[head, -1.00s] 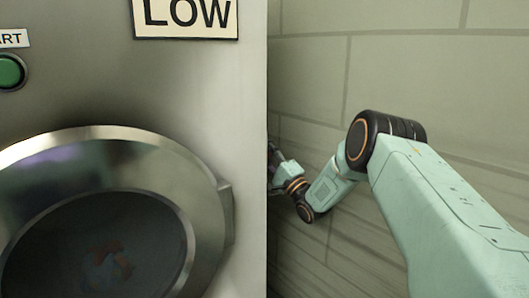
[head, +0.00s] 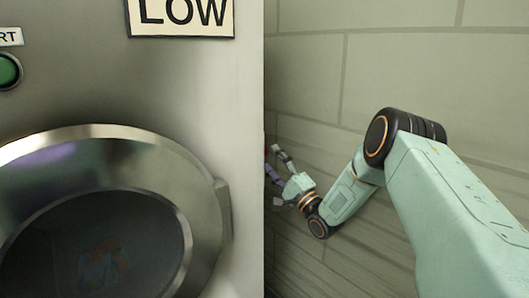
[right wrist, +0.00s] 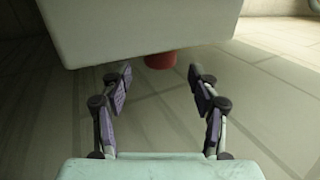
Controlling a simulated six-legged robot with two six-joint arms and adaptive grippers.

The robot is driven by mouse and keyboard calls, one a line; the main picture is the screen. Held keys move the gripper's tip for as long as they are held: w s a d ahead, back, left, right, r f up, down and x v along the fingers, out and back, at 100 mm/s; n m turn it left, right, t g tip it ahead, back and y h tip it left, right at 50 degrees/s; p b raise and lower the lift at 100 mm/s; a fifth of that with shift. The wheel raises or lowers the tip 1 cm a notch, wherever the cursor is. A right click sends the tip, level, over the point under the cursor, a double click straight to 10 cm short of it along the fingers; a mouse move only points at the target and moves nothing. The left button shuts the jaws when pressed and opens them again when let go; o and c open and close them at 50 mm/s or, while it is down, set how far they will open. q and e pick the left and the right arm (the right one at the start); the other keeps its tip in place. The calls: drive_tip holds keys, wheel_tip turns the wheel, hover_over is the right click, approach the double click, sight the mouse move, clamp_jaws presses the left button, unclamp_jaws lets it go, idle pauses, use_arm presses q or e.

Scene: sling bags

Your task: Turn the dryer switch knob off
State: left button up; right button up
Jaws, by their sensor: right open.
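The dryer (head: 190,95) fills the left of the head view, with its round door (head: 205,190) shut. In the right wrist view a red part (right wrist: 160,61), perhaps the switch knob, sticks out below the lower edge of a pale box (right wrist: 140,30); most of it is hidden. My right gripper (head: 277,165) is beyond the dryer's right edge, partly hidden by it. In the right wrist view my right gripper (right wrist: 159,80) is open and empty, its fingertips either side of and short of the red part. My left gripper is not in view.
A green button (head: 8,70) under a cut-off label and a "LOW" sign (head: 182,14) are on the dryer's front. A pale block wall (head: 400,60) stands to the right. Floor (right wrist: 60,110) shows free around the gripper in the right wrist view.

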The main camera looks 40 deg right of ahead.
drive_tip(key=v, duration=0.6)
drive_tip(key=shift+s, duration=0.2)
drive_tip(key=shift+f, duration=0.1)
